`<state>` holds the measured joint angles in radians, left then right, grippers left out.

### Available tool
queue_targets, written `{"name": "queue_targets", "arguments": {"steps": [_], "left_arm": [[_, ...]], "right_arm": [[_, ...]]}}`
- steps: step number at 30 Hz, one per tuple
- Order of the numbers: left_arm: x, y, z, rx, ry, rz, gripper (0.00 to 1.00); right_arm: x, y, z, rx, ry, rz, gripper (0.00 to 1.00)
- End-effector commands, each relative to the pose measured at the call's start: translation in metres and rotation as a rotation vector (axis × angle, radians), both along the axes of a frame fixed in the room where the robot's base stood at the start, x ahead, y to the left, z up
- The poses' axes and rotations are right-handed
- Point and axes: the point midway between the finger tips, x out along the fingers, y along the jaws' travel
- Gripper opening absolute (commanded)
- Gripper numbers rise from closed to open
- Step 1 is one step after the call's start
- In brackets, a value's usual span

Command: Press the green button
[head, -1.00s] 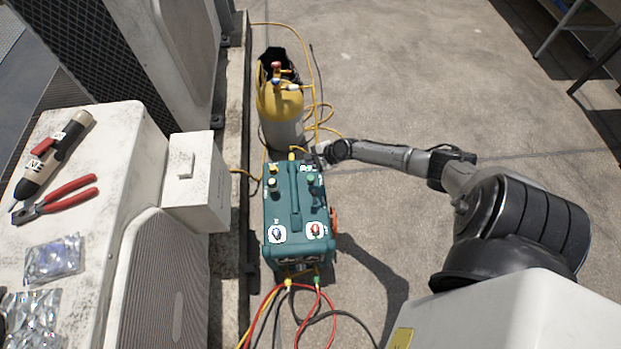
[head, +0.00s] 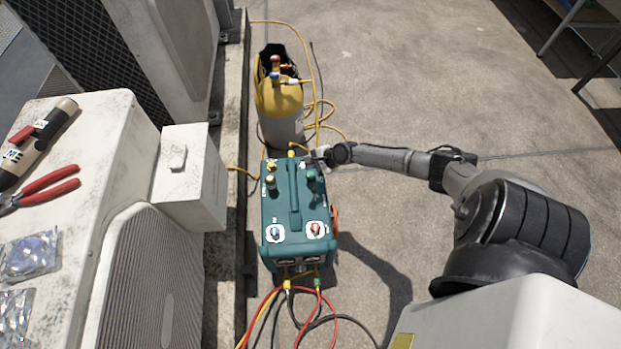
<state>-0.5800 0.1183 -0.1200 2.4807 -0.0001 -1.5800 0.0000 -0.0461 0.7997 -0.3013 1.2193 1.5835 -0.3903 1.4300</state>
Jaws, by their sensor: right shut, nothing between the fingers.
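The teal machine (head: 296,240) stands on the ground left of the picture's middle. A small green button (head: 311,175) sits at the far right corner of its top. My right gripper (head: 317,158) is shut and empty, just behind and above the green button. It looks apart from the button, but the small size makes the gap hard to judge. My left gripper is not in view.
A yellow and grey gas cylinder (head: 281,108) with hoses stands behind the machine. A white condenser unit (head: 112,125) with pliers (head: 45,190) and bags on it is at the left. Open concrete (head: 420,90) lies to the right.

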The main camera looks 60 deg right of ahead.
Motion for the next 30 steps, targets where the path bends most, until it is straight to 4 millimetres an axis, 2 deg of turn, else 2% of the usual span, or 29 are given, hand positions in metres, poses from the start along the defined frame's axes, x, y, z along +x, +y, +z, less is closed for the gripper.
{"name": "queue_targets", "arguments": {"steps": [1,2,9,30], "left_arm": [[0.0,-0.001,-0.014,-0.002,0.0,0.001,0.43],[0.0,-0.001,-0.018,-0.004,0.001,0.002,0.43],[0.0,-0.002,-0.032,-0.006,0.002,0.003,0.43],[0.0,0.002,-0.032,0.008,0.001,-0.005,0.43]], "right_arm": [[0.0,0.0,-0.013,-0.001,0.0,0.001,0.0],[0.0,0.0,-0.017,-0.001,0.0,0.001,0.0],[0.0,-0.001,-0.034,-0.001,-0.001,-0.002,0.0],[0.0,0.0,-0.036,0.0,0.0,0.0,0.0]]}}
